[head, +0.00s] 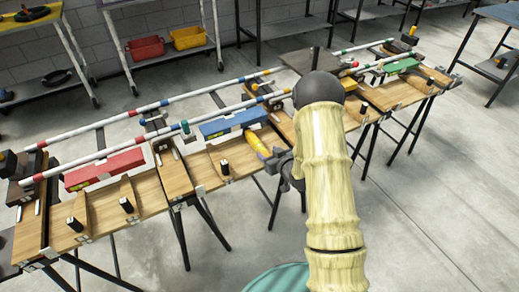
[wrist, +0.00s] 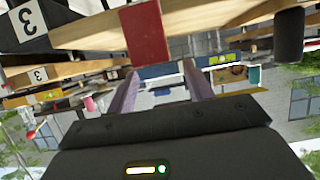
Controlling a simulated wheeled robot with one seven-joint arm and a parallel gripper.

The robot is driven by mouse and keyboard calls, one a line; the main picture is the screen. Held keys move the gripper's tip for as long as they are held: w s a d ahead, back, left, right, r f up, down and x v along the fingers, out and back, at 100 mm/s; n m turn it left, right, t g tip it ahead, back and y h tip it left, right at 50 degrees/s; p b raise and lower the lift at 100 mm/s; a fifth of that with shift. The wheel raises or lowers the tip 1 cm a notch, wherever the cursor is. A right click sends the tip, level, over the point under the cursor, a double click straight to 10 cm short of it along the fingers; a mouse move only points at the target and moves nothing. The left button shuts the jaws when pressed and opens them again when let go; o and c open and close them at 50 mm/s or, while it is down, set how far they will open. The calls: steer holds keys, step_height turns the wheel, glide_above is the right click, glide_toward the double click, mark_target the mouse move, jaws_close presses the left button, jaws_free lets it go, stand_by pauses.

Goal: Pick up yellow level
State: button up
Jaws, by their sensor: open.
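My gripper (head: 276,160) is beside the yellow level's near end, partly hidden by my arm. In the wrist view my gripper's two purple-grey fingers (wrist: 161,72) are spread apart with nothing held between them. I cannot tell whether my gripper touches the level.
A red level (head: 104,168) lies further left on the bench. Striped poles (head: 150,107) run along its back. Small black posts (head: 224,167) stand along the front edge. A red block (wrist: 146,32) shows close in the wrist view. Shelves with red and yellow bins (head: 188,38) stand behind.

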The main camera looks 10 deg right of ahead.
mark_target(262, 148)
steer(key=shift+w, duration=0.1)
steer(key=x, duration=0.5)
steer(key=shift+a, duration=0.1)
steer(key=shift+c, duration=0.4)
jaws_close()
